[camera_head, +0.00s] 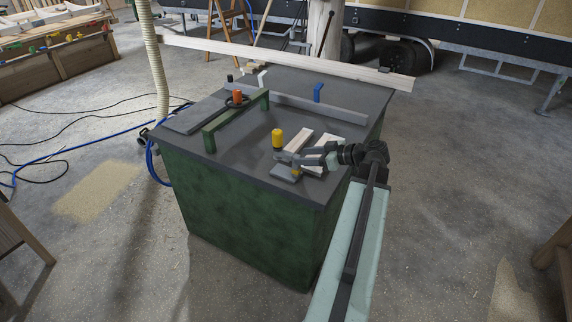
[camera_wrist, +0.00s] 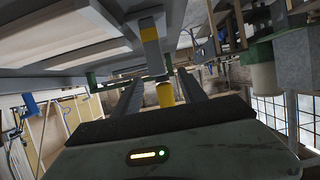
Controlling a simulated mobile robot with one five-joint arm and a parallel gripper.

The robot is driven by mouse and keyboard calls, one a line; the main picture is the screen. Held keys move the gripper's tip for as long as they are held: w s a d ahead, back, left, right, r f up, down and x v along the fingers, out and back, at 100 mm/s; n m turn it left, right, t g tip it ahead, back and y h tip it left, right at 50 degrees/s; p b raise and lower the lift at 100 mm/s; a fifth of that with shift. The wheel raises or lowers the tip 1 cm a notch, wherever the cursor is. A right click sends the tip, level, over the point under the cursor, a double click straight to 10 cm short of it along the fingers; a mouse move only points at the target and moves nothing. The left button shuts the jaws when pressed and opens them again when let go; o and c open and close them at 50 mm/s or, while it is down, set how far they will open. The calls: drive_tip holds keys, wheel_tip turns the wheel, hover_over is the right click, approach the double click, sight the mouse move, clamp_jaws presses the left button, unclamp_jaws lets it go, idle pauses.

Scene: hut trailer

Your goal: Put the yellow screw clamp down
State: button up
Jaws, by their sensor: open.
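The yellow screw clamp shows as an upright yellow handle (camera_head: 278,138) at the near part of the bench top. A small yellow patch also shows beside my fingers, and I cannot tell whether it belongs to the same clamp. In the wrist view a yellow cylinder (camera_wrist: 166,95) lies between my two fingers, with a yellow and grey piece above it. My gripper (camera_head: 281,164) is open at the near right corner of the bench, close to the clamp. Its fingers stand apart around the yellow cylinder in the wrist view (camera_wrist: 160,76). The clamp's lower part is largely hidden.
The dark bench top (camera_head: 238,155) carries pale wood pieces (camera_head: 299,141) beside my gripper. A green bar (camera_head: 236,117), an orange-handled tool (camera_head: 238,97) and a blue clamp (camera_head: 318,92) stand farther back. A long pale board (camera_head: 280,61) spans the far edge. The front left top is bare.

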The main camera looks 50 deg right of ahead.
sight(294, 155)
drive_tip(key=b+x, duration=0.2)
drive_tip(key=x, duration=0.5)
drive_tip(key=shift+w+b, duration=0.35)
drive_tip(key=shift+r, duration=0.1)
clamp_jaws()
idle(1.0)
